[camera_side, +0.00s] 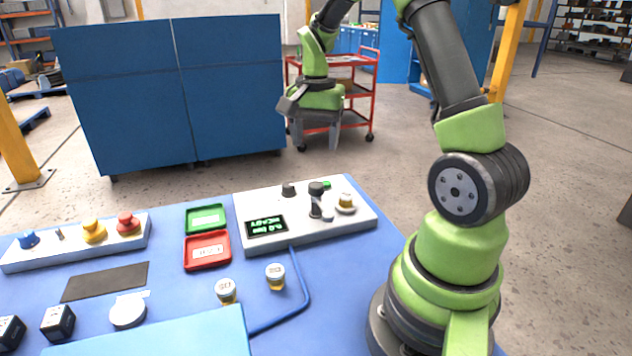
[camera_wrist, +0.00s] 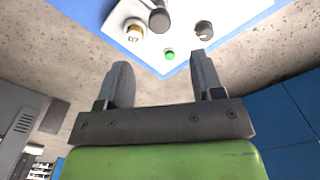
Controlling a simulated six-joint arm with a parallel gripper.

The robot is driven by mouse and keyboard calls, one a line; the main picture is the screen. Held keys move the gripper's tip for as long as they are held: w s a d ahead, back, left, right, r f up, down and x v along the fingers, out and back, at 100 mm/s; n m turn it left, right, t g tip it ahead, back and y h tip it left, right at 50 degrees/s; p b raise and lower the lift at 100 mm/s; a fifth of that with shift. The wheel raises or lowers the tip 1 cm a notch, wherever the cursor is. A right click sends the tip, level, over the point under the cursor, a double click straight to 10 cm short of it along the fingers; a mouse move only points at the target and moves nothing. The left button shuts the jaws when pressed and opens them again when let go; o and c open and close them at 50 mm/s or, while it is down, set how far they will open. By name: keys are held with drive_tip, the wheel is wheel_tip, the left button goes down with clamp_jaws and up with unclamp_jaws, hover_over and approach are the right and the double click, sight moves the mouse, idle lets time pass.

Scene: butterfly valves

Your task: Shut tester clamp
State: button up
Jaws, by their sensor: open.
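The tester (camera_side: 290,222) is a light grey box with a dark display at the back right of the blue table. Its clamp (camera_side: 316,200), a black-topped upright post, stands between a black knob (camera_side: 288,189) and a brass-coloured valve (camera_side: 346,201) seated on the box. I cannot tell the clamp's state for sure. My gripper (camera_side: 316,141) points down, open and empty, beyond and above the tester's far side. In the wrist view my gripper (camera_wrist: 160,66) has its fingers apart, with the tester's green button (camera_wrist: 170,55), the clamp top (camera_wrist: 160,18) and the valve (camera_wrist: 134,30) ahead of them.
A green tray (camera_side: 207,230) and a red tray (camera_side: 207,266) lie left of the tester. Two more valves (camera_side: 226,291) (camera_side: 275,276) stand in front, near a blue hose (camera_side: 305,290). A button panel (camera_side: 75,250) stands at the left. Space around my gripper looks clear.

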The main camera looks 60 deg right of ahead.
sight(316, 184)
wheel_tip(316, 184, down, 10)
drive_tip(key=shift+d+f, duration=0.1)
idle(0.4)
clamp_jaws()
